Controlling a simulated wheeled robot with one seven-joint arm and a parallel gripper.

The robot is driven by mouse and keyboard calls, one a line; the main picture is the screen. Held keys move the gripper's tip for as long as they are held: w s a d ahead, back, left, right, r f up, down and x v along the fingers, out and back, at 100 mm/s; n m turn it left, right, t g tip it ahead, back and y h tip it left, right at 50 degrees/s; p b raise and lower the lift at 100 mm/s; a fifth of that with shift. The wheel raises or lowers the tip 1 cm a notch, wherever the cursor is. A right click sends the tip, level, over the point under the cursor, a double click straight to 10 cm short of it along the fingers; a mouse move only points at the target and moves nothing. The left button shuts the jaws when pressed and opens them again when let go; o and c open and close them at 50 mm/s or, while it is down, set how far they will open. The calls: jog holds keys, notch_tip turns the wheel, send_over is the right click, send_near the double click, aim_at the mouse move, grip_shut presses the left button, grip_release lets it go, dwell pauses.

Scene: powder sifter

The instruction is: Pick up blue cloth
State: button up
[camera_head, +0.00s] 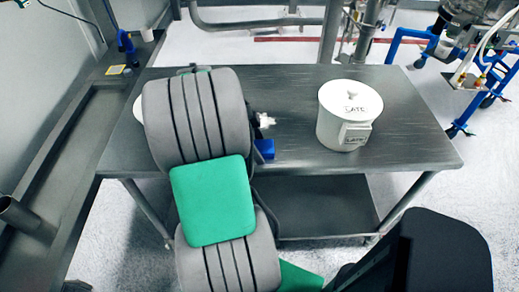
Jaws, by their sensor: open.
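A small blue piece (265,149), which looks like the blue cloth, lies on the metal table (400,130) just right of my arm. My arm hides its left part, so its full shape does not show. My arm's grey and green links cover the left middle of the table. My gripper is hidden behind them, and I cannot make out its fingers. Whether it touches the cloth cannot be seen.
A white lidded container (350,112) with black lettering stands on the table's right half. A small whitish fitting (265,119) shows behind the cloth. A white round edge (138,108) peeks out left of my arm. The table's far right is clear.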

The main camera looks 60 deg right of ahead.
jog(key=c, duration=1.4)
jog(key=shift+r, duration=0.1)
jog(key=shift+c, duration=0.2)
jog(key=shift+r+p, duration=0.3)
jog(key=shift+r, duration=0.2)
jog(key=r, duration=0.2)
jog(key=a+r, duration=0.1)
jog(key=shift+s+r, duration=0.1)
jog(key=shift+r, duration=0.3)
jog(key=s+a+r, duration=0.3)
jog(key=a+r, duration=0.5)
jog(key=a, duration=0.4)
jog(key=shift+s+a+r, duration=0.25)
jog(key=shift+s, duration=0.15)
